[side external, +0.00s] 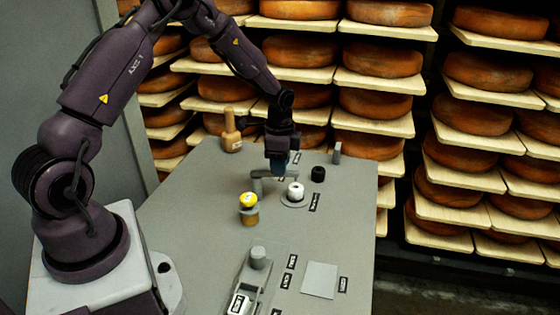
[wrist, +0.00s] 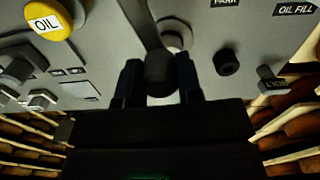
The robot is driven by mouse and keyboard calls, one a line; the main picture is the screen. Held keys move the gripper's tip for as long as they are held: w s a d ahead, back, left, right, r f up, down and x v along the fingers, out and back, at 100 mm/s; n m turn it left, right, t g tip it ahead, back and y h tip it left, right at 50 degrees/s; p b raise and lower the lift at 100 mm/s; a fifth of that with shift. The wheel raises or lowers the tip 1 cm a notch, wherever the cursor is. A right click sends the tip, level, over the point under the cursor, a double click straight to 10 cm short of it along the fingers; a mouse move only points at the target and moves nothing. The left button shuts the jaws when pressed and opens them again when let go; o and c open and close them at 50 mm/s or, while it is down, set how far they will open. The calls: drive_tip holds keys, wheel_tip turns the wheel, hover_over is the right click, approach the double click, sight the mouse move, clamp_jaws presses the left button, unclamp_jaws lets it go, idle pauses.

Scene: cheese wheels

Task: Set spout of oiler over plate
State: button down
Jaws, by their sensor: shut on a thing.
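My gripper (side external: 279,172) points down at the table panel, beside the white capped fitting (side external: 295,190). In the wrist view its fingers (wrist: 160,85) are shut on a dark round knob (wrist: 160,68). A grey bar (wrist: 143,22) runs up and left from this knob; in the side view a grey bent arm (side external: 259,182) shows under the gripper. The yellow cap marked OIL (wrist: 46,18) tops a brass-coloured cup (side external: 249,218). A pale square plate (side external: 320,280) lies at the front right, apart from the gripper. I cannot tell which part is the spout's tip.
A tan bottle (side external: 231,132) stands at the back left. A black knob (side external: 318,173) and a small grey post (side external: 337,152) stand right of the gripper. A lever fixture (side external: 255,270) is at the front. Cheese shelves line the back. The panel's right side is mostly clear.

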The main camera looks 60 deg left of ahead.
drive_tip(key=shift+r, duration=0.1)
idle(0.3)
drive_tip(key=c, duration=0.8)
unclamp_jaws()
wheel_tip(320, 180, up, 13)
drive_tip(key=shift+f, duration=0.1)
drive_tip(key=s+d+r+n+t, duration=0.2)
drive_tip(key=s+d+r, duration=0.2)
drive_tip(key=s, duration=0.3)
drive_tip(key=s+d+r+n+t, duration=0.1)
drive_tip(key=s+d+r+n, duration=0.2)
drive_tip(key=s, duration=0.5)
drive_tip(key=s+d+r+n+t, duration=0.2)
drive_tip(key=s+d+r+n, duration=0.1)
drive_tip(key=s+d+r, duration=0.3)
drive_tip(key=shift+s+d+t, duration=0.3)
drive_tip(key=shift+s+d, duration=0.15)
drive_tip(key=shift+s, duration=0.25)
